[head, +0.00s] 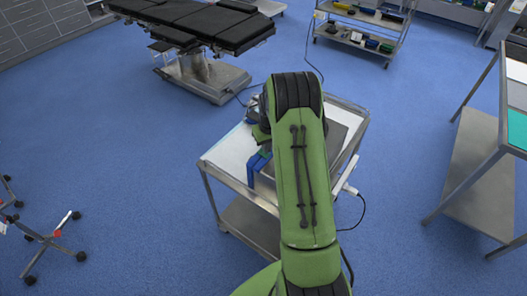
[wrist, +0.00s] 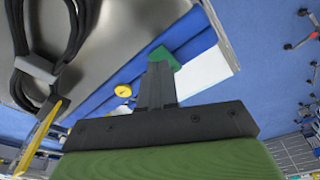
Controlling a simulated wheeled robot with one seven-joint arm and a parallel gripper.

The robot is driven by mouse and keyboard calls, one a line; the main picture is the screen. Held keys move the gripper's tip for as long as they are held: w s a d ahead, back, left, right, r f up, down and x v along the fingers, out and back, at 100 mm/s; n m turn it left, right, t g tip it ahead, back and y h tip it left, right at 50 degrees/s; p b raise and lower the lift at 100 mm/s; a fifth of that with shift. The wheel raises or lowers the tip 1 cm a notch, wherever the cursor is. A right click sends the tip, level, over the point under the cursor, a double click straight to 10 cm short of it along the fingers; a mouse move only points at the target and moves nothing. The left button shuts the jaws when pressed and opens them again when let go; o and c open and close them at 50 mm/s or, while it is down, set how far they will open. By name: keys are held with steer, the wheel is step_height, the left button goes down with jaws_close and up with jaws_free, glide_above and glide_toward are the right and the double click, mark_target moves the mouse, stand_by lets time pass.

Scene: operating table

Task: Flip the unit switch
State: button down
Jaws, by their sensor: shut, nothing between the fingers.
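My gripper (wrist: 157,75) is shut and empty in the wrist view. Its dark fingers point at a blue unit (wrist: 100,103) with a round yellow knob (wrist: 123,91) and a green part (wrist: 163,58). The fingertips overlap the green part in the picture; I cannot tell whether they touch it. No switch can be made out clearly. In the head view my green arm reaches over a metal cart (head: 222,163) and hides my gripper. Part of the blue unit (head: 257,168) shows just left of the arm on the cart.
In the wrist view a black cable coil (wrist: 75,35) with a grey tie lies on a grey surface. In the head view an operating table (head: 205,25) stands behind the cart, a shelf rack (head: 360,40) at the back, and another cart (head: 470,165) at right.

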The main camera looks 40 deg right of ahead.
mark_target(266, 156)
step_height(266, 156, up, 5)
steer(key=p, duration=0.2)
steer(key=shift+r+p, duration=0.2)
steer(key=shift+p, duration=0.2)
steer(key=s+a+r+n+t+b, duration=0.1)
steer(key=s+a+r, duration=0.4)
steer(key=a+r, duration=0.3)
steer(key=s+a+r+t, duration=0.1)
steer(key=s+a+r, duration=0.4)
steer(key=r, duration=0.5)
steer(key=s+a+t, duration=0.1)
steer(key=s+a, duration=0.3)
steer(key=s, duration=0.4)
steer(key=s+a+r+n+b, duration=0.1)
steer(key=s+a, duration=0.4)
steer(key=s, duration=0.4)
steer(key=shift+s+r+t+b, duration=0.3)
steer(key=shift+t, duration=0.1)
